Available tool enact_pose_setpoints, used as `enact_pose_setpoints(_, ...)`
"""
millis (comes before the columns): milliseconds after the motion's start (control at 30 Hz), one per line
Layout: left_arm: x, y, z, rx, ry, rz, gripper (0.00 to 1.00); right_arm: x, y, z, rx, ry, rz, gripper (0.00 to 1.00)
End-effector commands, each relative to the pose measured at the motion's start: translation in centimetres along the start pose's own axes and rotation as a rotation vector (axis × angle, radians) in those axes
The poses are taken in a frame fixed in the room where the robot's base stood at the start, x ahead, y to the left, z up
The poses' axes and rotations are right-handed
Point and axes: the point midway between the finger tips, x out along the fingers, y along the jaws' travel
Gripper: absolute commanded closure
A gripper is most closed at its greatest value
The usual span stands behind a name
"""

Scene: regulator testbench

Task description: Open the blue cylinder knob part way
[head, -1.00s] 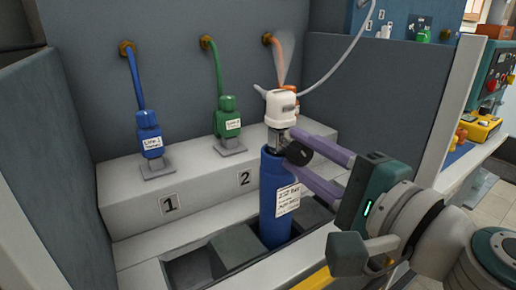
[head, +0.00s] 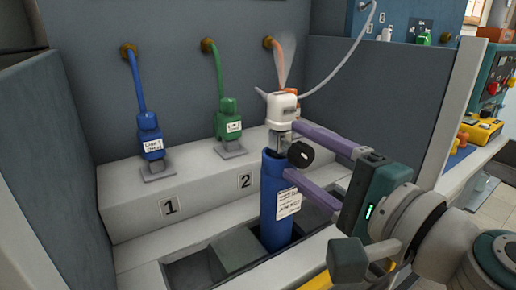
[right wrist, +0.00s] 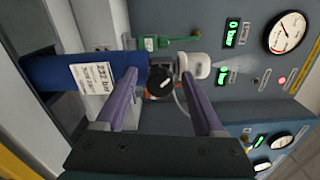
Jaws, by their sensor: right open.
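The blue cylinder (head: 272,215) stands upright in a slot of the bench, with a white label on its side. Its round black knob (head: 300,154) sticks out near the top, below a white regulator head (head: 283,105). My right gripper (head: 304,160) is open, with one purple finger above the knob and one below it. In the right wrist view the knob (right wrist: 160,83) lies between the two spread fingers (right wrist: 163,112), with a visible gap on each side. The blue cylinder (right wrist: 55,78) extends to the left there. My left gripper is not in view.
A blue valve block (head: 150,136) and a green one (head: 228,120) stand on the step behind, marked 1 and 2. A pale hose (head: 335,80) arcs from the regulator. Gauges (right wrist: 290,32) and green displays sit on the back panel. A partition (head: 375,100) stands at the right.

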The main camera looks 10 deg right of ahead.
Motion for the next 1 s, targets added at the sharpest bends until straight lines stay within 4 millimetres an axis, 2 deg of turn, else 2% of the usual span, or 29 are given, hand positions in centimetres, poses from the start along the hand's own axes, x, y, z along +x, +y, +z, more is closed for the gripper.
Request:
enact_pose_setpoints(267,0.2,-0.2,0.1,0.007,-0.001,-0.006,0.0,-0.8,0.1,-0.1,-0.001,0.001,0.001,0.3)
enact_pose_setpoints(700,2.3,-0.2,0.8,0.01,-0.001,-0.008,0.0,-8.3,0.4,0.0,0.0,0.0,0.002,0.3)
enact_pose_setpoints(833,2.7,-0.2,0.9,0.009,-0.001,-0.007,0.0,-9.5,0.2,0.0,0.0,0.0,0.001,0.3)
enact_pose_setpoints(1000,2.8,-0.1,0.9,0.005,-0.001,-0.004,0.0,-10.0,0.0,0.0,0.0,0.0,0.0,0.3)
